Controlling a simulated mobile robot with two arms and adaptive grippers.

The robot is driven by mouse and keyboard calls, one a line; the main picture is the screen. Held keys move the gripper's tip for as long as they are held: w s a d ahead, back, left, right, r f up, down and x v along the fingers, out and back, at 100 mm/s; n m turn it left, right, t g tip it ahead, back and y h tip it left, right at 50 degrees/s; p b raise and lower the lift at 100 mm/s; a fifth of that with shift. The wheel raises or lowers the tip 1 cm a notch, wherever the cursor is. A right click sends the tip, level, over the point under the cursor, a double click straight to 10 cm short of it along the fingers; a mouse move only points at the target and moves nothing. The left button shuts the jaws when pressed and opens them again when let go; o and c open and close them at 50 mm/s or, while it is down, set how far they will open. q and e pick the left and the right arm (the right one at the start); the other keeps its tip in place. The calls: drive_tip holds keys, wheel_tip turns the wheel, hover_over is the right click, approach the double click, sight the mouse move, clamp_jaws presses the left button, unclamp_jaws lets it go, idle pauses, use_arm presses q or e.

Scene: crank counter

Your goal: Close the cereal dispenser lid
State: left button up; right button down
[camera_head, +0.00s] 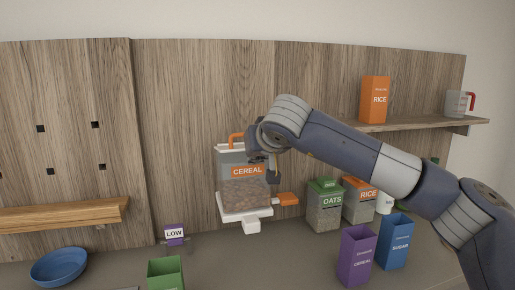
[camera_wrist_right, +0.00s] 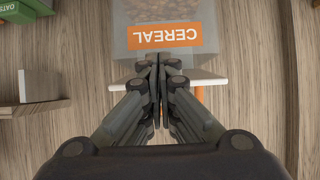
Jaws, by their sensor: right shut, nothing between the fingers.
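The cereal dispenser (camera_head: 232,164) is on the back wall panel, a clear bin with an orange CEREAL label, brown cereal inside and a white base. Its white lid edge (camera_head: 224,148) and orange lid handle (camera_head: 236,138) show at the top, partly behind my arm. The lid looks roughly level; I cannot tell if it is fully seated. My right gripper (camera_head: 273,177) is shut and empty in front of the bin's upper right. In the right wrist view, the shut fingers (camera_wrist_right: 155,65) overlap the upside-down bin (camera_wrist_right: 130,20) and white lid (camera_wrist_right: 207,77). My left gripper is out of view.
An orange lever (camera_head: 288,199) sticks out at the dispenser's lower right. OATS (camera_head: 324,212) and RICE (camera_head: 360,205) containers, a purple box (camera_head: 356,255) and a blue box (camera_head: 396,241) stand on the counter to the right. A shelf (camera_head: 425,123) is upper right. A blue bowl (camera_head: 59,266) sits left.

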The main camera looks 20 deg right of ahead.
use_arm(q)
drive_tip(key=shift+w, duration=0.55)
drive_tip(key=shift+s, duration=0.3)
